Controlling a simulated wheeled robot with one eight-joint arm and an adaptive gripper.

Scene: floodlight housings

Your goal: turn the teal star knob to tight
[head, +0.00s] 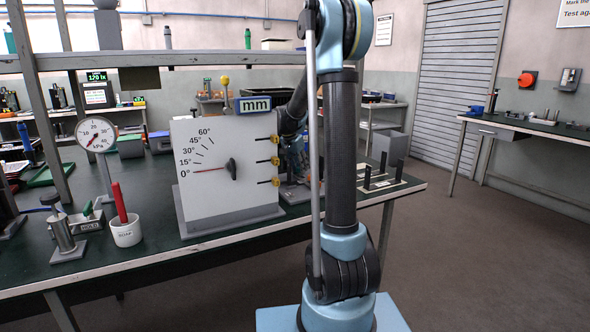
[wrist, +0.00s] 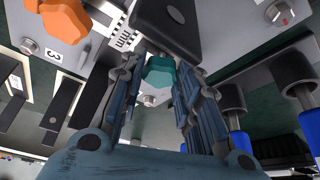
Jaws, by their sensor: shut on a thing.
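The teal star knob (wrist: 160,72) shows in the wrist view between the two blue-grey fingers of my gripper (wrist: 163,82). The fingers are shut on it, one on each side. A black block (wrist: 168,22) lies right beyond the knob and hides part of what is around it. A white scale marked mm (wrist: 118,35) runs up to the left of the block. In the head view my gripper (head: 292,155) is mostly hidden behind my arm and the dial board, and I cannot make out the teal knob there.
An orange knob (wrist: 65,18) sits upper left in the wrist view, near a plate marked 3. Blue-handled parts (wrist: 240,142) stand close on the right. In the head view, an angle board (head: 225,185), a round gauge (head: 97,134) and a white cup (head: 126,232) stand on the bench.

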